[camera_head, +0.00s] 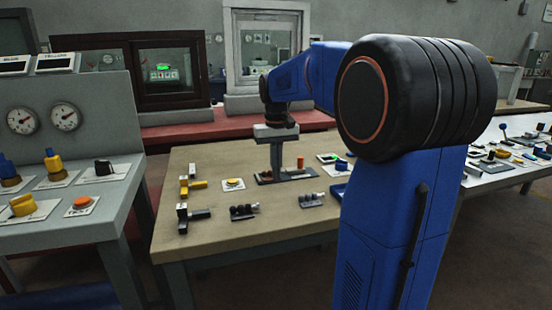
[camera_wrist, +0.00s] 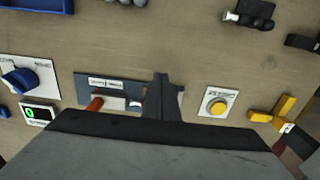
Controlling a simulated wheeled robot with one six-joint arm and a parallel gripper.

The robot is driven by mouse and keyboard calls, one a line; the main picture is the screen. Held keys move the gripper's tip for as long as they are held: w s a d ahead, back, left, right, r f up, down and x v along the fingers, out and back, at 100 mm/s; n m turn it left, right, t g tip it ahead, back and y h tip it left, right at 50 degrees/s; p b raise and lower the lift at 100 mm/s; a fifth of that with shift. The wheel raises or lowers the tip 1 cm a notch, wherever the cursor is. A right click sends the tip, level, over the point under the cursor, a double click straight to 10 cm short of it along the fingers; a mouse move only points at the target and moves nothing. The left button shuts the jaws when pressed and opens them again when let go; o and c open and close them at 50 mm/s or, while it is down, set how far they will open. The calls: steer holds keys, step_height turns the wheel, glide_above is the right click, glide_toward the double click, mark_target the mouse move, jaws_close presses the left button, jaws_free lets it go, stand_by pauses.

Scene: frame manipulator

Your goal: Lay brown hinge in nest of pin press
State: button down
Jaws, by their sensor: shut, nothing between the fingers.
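My gripper (camera_head: 279,176) is shut and empty, pointing down over the pin press on the wooden table. Its dark fingers also show in the wrist view (camera_wrist: 160,82), covering part of the press. The pin press (camera_wrist: 124,84) is a grey-blue plate with a red-orange upright handle (camera_wrist: 95,104); the handle stands right of my gripper in the head view (camera_head: 300,162). A small brownish piece (camera_head: 265,176) lies at the press plate's left end, beside my fingertips. I cannot tell surely whether it is the brown hinge or how it sits; my fingers hide that spot in the wrist view.
A yellow button plate (camera_head: 233,184) lies left of the press. Yellow pieces (camera_head: 193,186) and a dark bracket (camera_head: 190,215) lie farther left. Two dark fixtures (camera_head: 243,211) (camera_head: 312,200) are nearer the front.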

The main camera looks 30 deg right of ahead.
steer(key=shift+w+d+f, duration=0.2)
steer(key=shift+w+f, duration=0.4)
steer(key=shift+f, duration=0.35)
steer(key=shift+w+d, duration=0.2)
steer(key=shift+w, duration=0.45)
steer(key=shift+w+d, duration=0.15)
steer(key=shift+w, duration=0.5)
steer(key=shift+w+d, duration=0.25)
steer(key=shift+w, duration=0.6)
steer(key=shift+s, duration=0.1)
